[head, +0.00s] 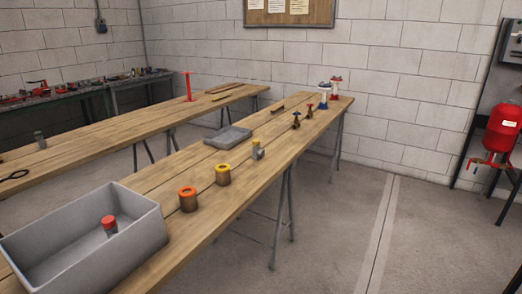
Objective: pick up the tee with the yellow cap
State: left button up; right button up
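A small grey metal fitting with a yellow top (258,150), which looks like the tee with the yellow cap, stands on the near wooden table (165,165). It is small in the picture, so its exact shape is hard to make out. Closer to me on the same table stand a brown cylinder with a yellow ring on top (222,175) and another with an orange ring (188,200). Neither of my grippers is in the head view, and nothing visible touches the fitting.
A grey open box (140,200) at the table's near end holds a grey fitting with a red cap (109,226). A shallow grey tray (228,136) lies behind the tee. Small valves (296,120) stand farther back. A second table (75,143) is at left.

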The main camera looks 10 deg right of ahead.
aim_at(258, 152)
jog(key=i+l, duration=0.35)
jog(key=l, duration=0.15)
jog(key=i+l, duration=0.3)
jog(key=l, duration=0.15)
